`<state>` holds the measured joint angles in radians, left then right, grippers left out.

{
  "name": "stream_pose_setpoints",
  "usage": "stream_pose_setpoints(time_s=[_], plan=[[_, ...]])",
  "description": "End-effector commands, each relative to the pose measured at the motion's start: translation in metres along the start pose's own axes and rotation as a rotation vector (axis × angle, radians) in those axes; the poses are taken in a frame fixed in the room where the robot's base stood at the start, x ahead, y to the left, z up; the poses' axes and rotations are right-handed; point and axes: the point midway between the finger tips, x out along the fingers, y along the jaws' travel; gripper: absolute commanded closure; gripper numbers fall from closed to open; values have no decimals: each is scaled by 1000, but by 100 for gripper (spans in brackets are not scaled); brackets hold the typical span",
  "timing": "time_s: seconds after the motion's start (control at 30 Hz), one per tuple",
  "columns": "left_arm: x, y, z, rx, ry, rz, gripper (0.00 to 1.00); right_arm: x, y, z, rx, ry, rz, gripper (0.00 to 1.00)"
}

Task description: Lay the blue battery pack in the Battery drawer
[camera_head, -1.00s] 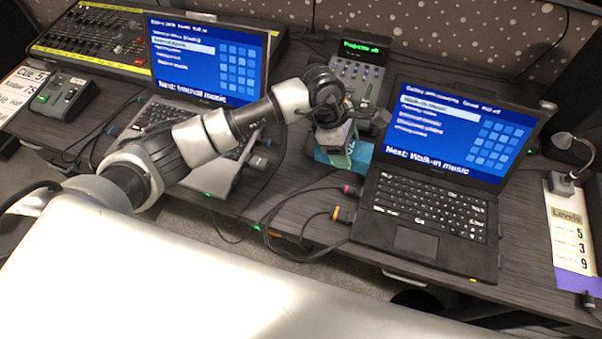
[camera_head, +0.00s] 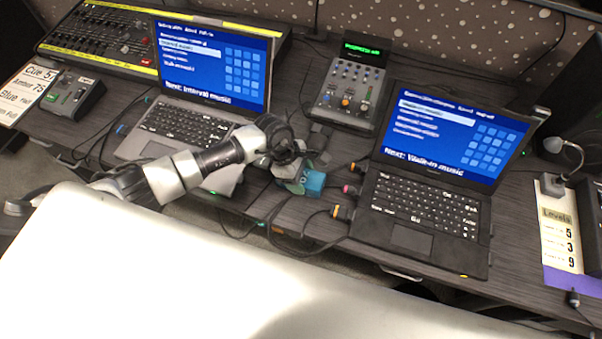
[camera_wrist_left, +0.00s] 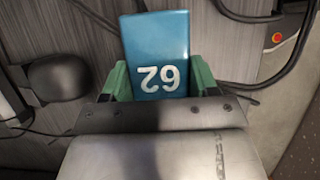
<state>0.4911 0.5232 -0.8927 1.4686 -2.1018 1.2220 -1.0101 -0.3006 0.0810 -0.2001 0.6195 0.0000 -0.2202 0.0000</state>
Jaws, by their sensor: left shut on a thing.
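The blue battery pack shows at the tip of my left arm in the head view (camera_head: 315,183) and fills the space between my left fingers in the wrist view (camera_wrist_left: 157,45). It carries a large white number that appears upside down there. My left gripper (camera_head: 298,180) is shut on it, with green finger pads on both sides. It holds the pack over the front part of the desk, between the two laptops. No drawer marked Battery can be made out; the area below the desk's front edge is mostly hidden. My right gripper is not in view.
A silver laptop (camera_head: 183,128) stands left and a black laptop (camera_head: 425,205) right of the pack. A small fader console (camera_head: 345,98) stands behind. Loose cables with coloured plugs (camera_head: 343,212) lie near the pack. A handle (camera_head: 402,275) shows below the desk edge at the black laptop.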

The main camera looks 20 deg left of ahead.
Motion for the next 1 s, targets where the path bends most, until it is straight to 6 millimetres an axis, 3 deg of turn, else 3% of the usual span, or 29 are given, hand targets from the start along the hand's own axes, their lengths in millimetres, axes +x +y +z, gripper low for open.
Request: stream_pose_setpoints(time_s=[0.37, 0.4, 0.53, 0.83, 1.0], plan=[[3, 1, -1, 1, -2, 3, 89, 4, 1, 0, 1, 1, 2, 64], [2, 0, -1, 0, 0, 1, 34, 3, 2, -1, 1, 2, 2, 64], [2, 0, -1, 0, 0, 0, 15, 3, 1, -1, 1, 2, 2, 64], [1, 0, 0, 0, 0, 0, 15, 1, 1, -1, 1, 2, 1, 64], [-16, 2, -1, 1, 1, 4, 15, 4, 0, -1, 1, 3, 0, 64]])
